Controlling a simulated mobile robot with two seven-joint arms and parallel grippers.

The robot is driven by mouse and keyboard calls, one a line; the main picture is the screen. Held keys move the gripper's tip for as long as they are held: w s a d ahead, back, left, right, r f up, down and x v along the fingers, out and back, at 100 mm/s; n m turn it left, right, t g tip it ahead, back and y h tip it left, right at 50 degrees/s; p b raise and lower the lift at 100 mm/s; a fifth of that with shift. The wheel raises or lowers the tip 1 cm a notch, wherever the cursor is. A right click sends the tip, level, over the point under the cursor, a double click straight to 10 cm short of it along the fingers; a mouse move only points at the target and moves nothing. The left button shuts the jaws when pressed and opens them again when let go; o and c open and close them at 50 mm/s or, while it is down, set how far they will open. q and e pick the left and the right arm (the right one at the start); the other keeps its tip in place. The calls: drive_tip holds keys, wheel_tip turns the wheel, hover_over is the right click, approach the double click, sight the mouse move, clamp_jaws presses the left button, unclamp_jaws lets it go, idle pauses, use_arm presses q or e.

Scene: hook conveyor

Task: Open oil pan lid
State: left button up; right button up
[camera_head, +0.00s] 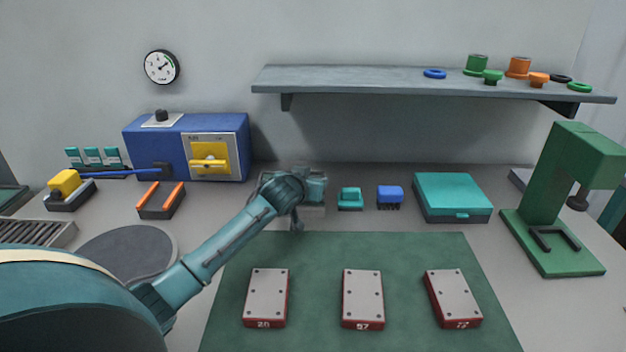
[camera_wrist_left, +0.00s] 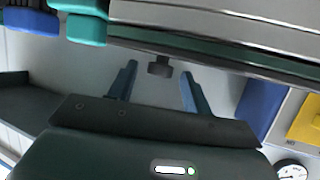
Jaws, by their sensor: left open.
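The oil pan appears to be the pale box (camera_head: 313,211) at the back middle of the bench, mostly hidden behind my left arm in the head view. In the left wrist view, which is upside down, its lid (camera_wrist_left: 225,62) is a dark green-edged slab along the top, with a small dark knob (camera_wrist_left: 160,69) standing out from it. My left gripper (camera_wrist_left: 158,75) is open, with one blue finger on each side of the knob and visible gaps to it. In the head view its fingertips are hidden. My right gripper is not in view.
A teal block (camera_head: 350,199) and a blue brush-like block (camera_head: 390,196) stand close right of the pan, then a teal case (camera_head: 452,193). A blue box (camera_head: 160,150) with a yellow handle stands to the left. Several red-sided plates lie on the green mat (camera_head: 315,290). A shelf (camera_head: 400,82) overhangs behind.

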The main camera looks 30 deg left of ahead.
use_arm(q)
drive_tip(key=shift+x, duration=1.15)
clamp_jaws()
